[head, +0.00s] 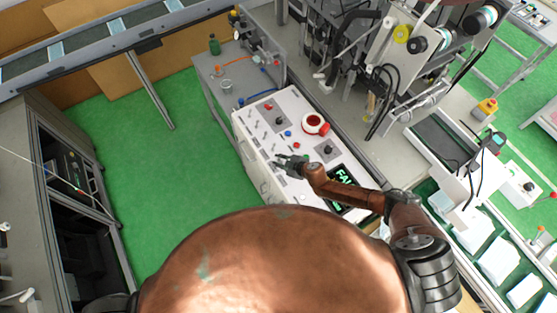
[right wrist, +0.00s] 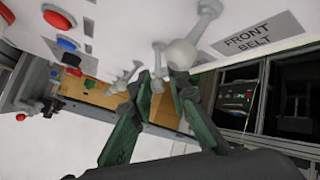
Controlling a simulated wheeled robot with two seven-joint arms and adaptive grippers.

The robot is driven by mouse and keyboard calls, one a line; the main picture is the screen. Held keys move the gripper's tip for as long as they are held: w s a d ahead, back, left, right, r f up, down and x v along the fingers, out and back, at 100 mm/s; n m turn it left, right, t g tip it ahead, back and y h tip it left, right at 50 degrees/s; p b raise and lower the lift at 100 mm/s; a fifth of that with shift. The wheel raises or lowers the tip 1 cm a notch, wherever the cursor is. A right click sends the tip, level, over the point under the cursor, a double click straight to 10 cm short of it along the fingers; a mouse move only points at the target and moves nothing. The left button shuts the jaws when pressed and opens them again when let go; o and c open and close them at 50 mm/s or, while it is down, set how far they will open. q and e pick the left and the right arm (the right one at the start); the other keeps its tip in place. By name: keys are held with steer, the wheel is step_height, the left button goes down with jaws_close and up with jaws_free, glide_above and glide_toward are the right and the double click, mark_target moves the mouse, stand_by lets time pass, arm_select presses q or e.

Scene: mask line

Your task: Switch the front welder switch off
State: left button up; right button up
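The white control panel (head: 258,142) carries rows of small toggle switches. My right gripper (head: 288,160) is over its near-left part. In the right wrist view its two green fingers (right wrist: 158,80) are apart, with a pale toggle lever (right wrist: 158,62) between or just beyond the tips; contact cannot be told. A larger-looking ball-ended lever (right wrist: 181,52) is just right of them, beside the label "FRONT BELT" (right wrist: 257,35). More levers (right wrist: 126,78) lie to the left. No welder label is readable, so I cannot tell which switch is the front welder switch. My left gripper is not in view.
A red round button (head: 315,124) and a green-lit display (head: 343,178) are on the panel. Machinery (head: 372,60) stands behind it and a grey table (head: 205,72) at its far-left end. Green floor (head: 165,165) is clear left of the panel.

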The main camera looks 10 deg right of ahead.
steer(key=shift+o, duration=1.4)
steer(key=shift+d+r, duration=0.1)
steer(key=shift+r, duration=0.05)
steer(key=v, duration=1.1)
steer(key=shift+s+d+r, duration=0.15)
steer(key=shift+s+r, duration=0.1)
steer(key=shift+s, duration=0.05)
